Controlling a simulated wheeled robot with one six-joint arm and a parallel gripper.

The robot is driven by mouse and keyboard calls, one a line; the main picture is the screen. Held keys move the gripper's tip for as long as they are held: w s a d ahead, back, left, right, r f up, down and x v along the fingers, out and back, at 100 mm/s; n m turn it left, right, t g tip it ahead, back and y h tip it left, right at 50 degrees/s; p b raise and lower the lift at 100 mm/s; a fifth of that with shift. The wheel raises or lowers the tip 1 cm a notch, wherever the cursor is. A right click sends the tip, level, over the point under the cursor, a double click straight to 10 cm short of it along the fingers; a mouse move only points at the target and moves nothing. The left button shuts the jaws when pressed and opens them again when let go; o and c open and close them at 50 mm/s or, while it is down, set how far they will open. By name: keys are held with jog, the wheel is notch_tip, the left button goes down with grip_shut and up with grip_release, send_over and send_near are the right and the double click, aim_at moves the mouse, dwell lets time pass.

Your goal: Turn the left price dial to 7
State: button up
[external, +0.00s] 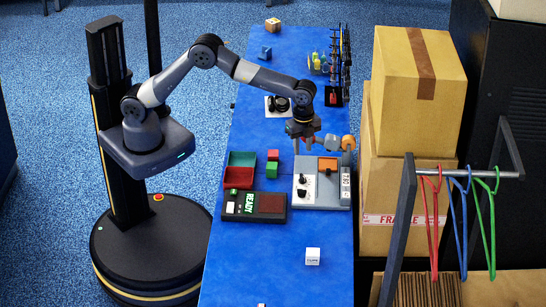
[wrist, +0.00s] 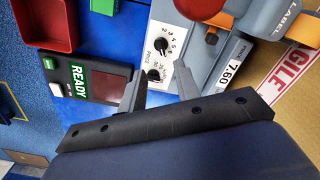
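The grey price labeller (external: 310,200) stands on the blue table. Its white panel carries two black dials with white pointer marks. In the wrist view, the upper dial (wrist: 164,45) has single digits around it and the lower dial (wrist: 154,74) has decimal marks. I cannot tell exactly where the pointers stand. The display (wrist: 234,63) appears to read 7.60. My gripper (external: 302,133) is above the labeller's far end. In the wrist view my gripper (wrist: 158,72) is open and empty, its fingers reaching toward the dials; contact is not visible.
A black READY box (external: 256,207) stands left of the labeller. Red and green trays (external: 240,170) and small cubes (external: 272,163) are behind it. A white cube (external: 312,256) lies in front. Cartons (external: 420,90) and a hanger rack (external: 405,200) stand right of the table.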

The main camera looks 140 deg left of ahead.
aim_at(301, 174)
notch_tip(301, 174, down, 11)
jog(key=shift+r, duration=0.1)
dwell(0.4)
jog(key=shift+c, duration=0.5)
grip_shut()
